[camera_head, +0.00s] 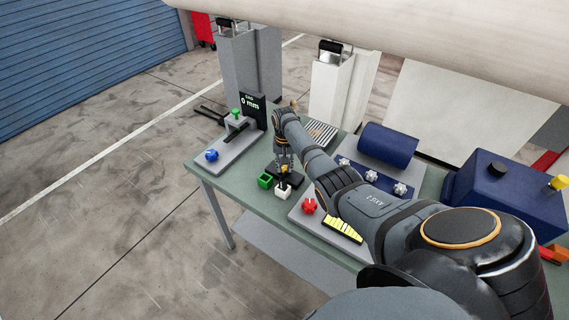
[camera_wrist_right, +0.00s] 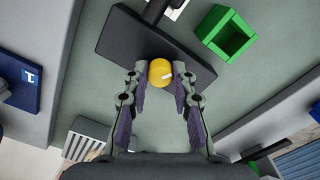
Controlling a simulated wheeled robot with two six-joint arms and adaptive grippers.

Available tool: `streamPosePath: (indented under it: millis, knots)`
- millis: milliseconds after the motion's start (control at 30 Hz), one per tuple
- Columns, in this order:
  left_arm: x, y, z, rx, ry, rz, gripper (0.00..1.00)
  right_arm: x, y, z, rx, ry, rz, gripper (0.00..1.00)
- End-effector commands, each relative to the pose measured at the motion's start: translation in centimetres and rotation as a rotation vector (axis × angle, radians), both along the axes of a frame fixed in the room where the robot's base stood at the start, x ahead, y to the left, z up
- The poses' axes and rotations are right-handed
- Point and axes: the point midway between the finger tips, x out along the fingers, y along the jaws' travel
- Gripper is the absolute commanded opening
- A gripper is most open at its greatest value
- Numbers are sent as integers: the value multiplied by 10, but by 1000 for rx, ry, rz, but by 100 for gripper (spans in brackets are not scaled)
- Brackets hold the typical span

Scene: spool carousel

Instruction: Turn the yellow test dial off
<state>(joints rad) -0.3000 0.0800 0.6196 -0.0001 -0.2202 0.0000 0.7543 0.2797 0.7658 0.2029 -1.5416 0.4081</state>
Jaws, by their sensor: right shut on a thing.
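The yellow test dial (camera_wrist_right: 161,72) is a round yellow knob with a white pointer mark, on a dark plate (camera_wrist_right: 118,40) in the right wrist view. My right gripper (camera_wrist_right: 160,76) has its two fingers on either side of the dial and is shut on it. In the head view the right gripper (camera_head: 284,166) points down over the dark plate, and only a little of the yellow dial (camera_head: 284,169) shows between the fingers. My left gripper does not show.
A green open box (camera_head: 265,181) and a white box (camera_head: 283,194) stand close to the dial. A red knob (camera_head: 309,206) and a yellow striped scale (camera_head: 342,230) lie nearer the front. A gauge stand with a blue knob (camera_head: 211,155) is at the left.

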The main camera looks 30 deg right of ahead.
Motion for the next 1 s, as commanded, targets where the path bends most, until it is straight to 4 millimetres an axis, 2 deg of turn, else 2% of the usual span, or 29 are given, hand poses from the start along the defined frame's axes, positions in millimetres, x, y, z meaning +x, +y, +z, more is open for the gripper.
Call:
streamPosePath:
  millis: [500, 1000]
  knots:
    - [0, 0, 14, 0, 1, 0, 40, 1, 0, 2, -1, -4, 417, 0]
    - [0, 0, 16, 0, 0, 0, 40, 1, 0, 1, -1, -4, 566, 0]
